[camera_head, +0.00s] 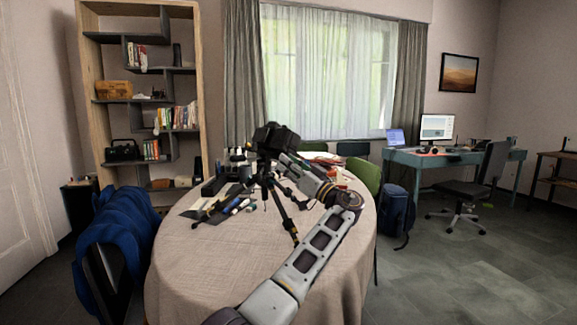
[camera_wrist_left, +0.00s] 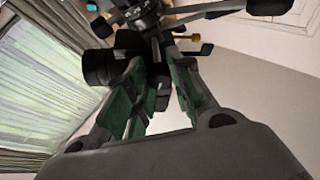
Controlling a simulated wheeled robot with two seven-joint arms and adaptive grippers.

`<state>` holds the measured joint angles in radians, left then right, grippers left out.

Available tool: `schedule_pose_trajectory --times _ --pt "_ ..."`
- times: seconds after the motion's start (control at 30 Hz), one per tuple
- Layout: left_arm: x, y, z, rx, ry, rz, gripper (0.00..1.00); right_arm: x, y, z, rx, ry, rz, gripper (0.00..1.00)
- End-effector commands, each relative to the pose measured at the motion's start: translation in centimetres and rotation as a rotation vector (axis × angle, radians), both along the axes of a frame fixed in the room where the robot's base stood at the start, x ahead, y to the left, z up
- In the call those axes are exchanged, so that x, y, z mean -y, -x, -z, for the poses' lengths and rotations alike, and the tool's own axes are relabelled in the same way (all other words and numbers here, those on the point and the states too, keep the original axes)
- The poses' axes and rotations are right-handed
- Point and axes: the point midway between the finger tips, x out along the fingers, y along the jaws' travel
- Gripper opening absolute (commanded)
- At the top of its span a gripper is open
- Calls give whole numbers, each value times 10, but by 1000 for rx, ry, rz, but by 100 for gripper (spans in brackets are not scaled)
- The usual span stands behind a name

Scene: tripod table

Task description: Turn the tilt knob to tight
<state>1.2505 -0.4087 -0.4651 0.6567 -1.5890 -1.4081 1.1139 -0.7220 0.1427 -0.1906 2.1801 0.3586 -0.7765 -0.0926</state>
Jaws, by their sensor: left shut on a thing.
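A black camera (camera_head: 275,137) sits on top of a small black tripod (camera_head: 282,212) that stands on the round table. My left gripper (camera_head: 281,163) reaches in at the tripod head, just below the camera, from the right side. In the left wrist view, its green-padded fingers (camera_wrist_left: 158,98) are shut on a dark part of the tripod head, which I take to be the tilt knob (camera_wrist_left: 157,88). The knob's marking and how far it is turned cannot be seen. In the head view the gripper and the tripod head hide the knob. My right gripper is not in view.
The round table (camera_head: 200,265) has a beige cloth, clear at the front. Pens and dark cases (camera_head: 225,205) lie left of the tripod, with books and small items behind. A blue-draped chair (camera_head: 120,240) stands at the left, a green chair (camera_head: 367,175) at the right.

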Motion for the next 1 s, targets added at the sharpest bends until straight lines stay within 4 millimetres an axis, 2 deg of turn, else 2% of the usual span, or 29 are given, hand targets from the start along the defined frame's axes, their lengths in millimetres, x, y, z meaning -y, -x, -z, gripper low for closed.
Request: schedule_pose_trajectory --times 0.53,1.0 --pt "-1 0 -1 -122 -87 1 0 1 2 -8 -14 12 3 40" --pt "-1 1 -3 -331 -238 2 0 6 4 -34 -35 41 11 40"
